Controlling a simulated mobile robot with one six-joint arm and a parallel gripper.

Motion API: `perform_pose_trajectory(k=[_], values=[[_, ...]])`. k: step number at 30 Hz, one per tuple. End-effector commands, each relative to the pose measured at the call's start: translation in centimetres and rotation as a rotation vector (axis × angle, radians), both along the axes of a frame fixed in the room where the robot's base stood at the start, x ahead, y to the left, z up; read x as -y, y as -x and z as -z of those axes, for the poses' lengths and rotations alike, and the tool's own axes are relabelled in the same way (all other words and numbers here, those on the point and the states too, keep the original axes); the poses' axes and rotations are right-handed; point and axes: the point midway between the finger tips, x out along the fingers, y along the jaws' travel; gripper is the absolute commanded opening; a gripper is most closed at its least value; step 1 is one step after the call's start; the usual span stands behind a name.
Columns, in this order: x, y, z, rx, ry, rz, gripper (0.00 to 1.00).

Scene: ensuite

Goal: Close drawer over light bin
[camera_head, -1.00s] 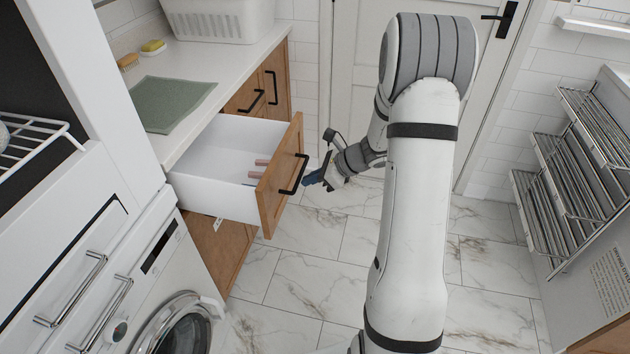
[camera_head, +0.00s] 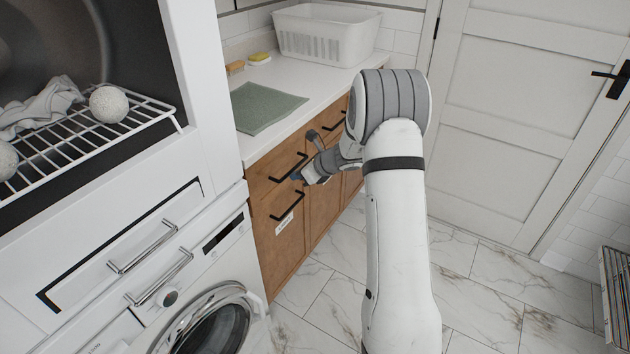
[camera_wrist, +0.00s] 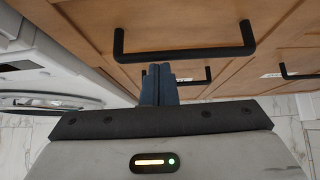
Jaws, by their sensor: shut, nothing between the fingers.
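The wooden drawer (camera_head: 262,180) with a black bar handle (camera_head: 289,168) now sits flush with the cabinet front, under the counter. My gripper (camera_head: 297,178) is shut and empty, close to the drawer front beside the handle's right end. In the wrist view my gripper's blue fingertips (camera_wrist: 158,70) are together, just below the black handle (camera_wrist: 185,54) and close to the wood; whether they touch it I cannot tell. The drawer's inside is hidden. A labelled lower drawer (camera_head: 278,240) with its own handle (camera_head: 302,206) is below, and its label reads too small to tell. No light bin is identifiable.
A white washer (camera_head: 205,325) with a round door stands left of the cabinet. An open dryer rack (camera_head: 85,138) juts out above it. A green mat (camera_head: 262,107) and a white basket (camera_head: 325,35) lie on the counter.

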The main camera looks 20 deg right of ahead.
Motion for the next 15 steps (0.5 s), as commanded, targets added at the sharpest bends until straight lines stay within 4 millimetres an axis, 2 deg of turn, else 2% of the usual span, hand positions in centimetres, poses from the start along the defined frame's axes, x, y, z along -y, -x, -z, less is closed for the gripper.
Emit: perform_pose_trajectory(k=[6,15], values=[[-0.7,-1.6,0.0,0.0,0.001,0.011,0.0],[-1.0,-2.1,-0.1,0.003,-0.001,0.013,0.0]])
